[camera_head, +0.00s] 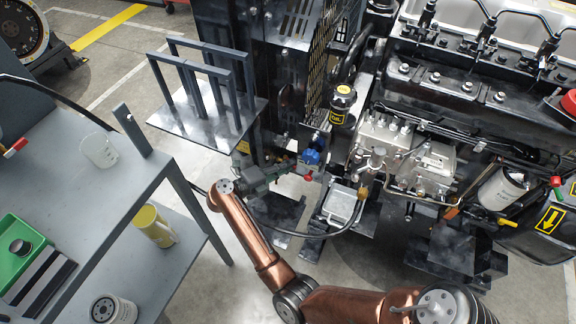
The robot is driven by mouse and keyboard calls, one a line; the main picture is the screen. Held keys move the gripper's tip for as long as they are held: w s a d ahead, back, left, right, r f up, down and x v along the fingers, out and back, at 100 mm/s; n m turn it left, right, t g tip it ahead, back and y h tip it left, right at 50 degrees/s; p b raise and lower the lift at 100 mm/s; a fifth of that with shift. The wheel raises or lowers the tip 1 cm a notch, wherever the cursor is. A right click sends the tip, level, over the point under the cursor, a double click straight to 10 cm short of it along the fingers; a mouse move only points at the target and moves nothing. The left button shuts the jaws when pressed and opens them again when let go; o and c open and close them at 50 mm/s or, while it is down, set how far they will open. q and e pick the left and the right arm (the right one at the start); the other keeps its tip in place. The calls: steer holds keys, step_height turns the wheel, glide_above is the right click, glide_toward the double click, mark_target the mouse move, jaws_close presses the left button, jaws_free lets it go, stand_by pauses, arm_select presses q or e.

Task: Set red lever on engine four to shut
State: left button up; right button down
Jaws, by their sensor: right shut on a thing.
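A small red lever end (308,178) shows low on the near left side of the black engine (440,90), just below a blue part (311,156). My right gripper (296,171) reaches it from the left, at the end of my copper-coloured arm. It is shut on the red lever, with the fingers partly lost against dark engine parts. The lever's shaft and its exact angle are hidden or too small to tell. Another red-knobbed lever (557,182) stands at the far right beside a yellow arrow label. My left gripper is not in view.
A grey workbench (140,185) with a green tray (22,240) stands at the left. A yellow cup (152,227) and a white filter (112,310) are on its lower shelf. A metal rack (205,125) stands behind my gripper. A black hose (300,235) loops below it.

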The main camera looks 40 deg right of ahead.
steer(key=c, duration=2)
jaws_free()
steer(key=shift+f, duration=0.1)
